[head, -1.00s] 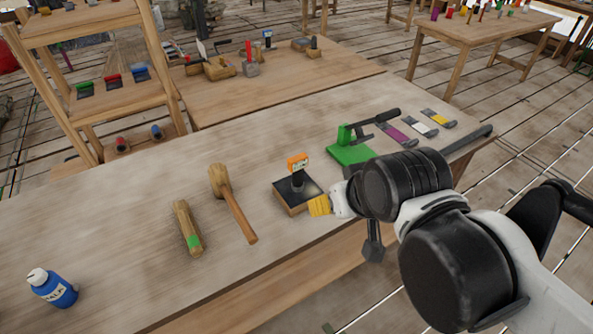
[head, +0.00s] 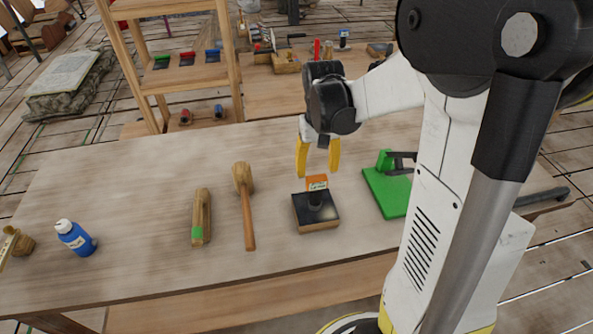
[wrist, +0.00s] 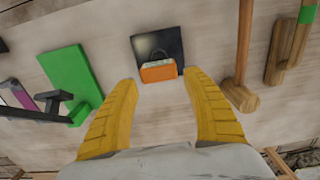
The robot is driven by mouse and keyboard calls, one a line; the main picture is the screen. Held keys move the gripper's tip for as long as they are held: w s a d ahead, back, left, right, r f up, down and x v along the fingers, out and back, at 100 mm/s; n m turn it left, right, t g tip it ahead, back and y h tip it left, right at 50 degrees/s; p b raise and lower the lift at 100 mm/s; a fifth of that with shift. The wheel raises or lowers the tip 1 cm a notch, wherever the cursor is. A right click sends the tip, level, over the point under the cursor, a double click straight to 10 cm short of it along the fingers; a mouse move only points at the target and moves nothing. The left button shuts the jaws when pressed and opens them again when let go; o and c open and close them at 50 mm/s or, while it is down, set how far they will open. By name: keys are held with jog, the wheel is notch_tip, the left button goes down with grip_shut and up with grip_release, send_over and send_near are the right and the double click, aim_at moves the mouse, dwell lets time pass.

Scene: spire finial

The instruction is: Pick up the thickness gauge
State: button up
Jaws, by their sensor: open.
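The thickness gauge (head: 317,183) has an orange head with a pale label and a dark stem, and stands upright on a black-topped wooden block (head: 300,222). Its orange head also shows in the wrist view (wrist: 158,73), just beyond and between the fingertips. My gripper (head: 317,173) has yellow fingers, open and pointing down, near the head's far side. In the wrist view my gripper (wrist: 161,82) has nothing between its fingers. I cannot tell the exact height gap to the gauge.
A wooden mallet (head: 246,205) and a green-marked wooden piece (head: 201,217) lie left of the block. A green-based stand (head: 383,192) is to its right, partly hidden by my arm. A blue bottle (head: 75,237) stands at the left.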

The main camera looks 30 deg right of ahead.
aim_at(316, 177)
notch_tip(316, 177, down, 4)
jog(key=shift+a+f+b, duration=0.1)
jog(key=shift+f+b, duration=0.1)
jog(key=shift+b, duration=0.5)
notch_tip(316, 177, down, 6)
jog(key=b, duration=0.2)
jog(key=shift+s+r+b, duration=0.1)
jog(key=shift+r+b, duration=0.05)
jog(key=shift+b, duration=0.15)
jog(key=shift+r, duration=0.1)
grip_shut()
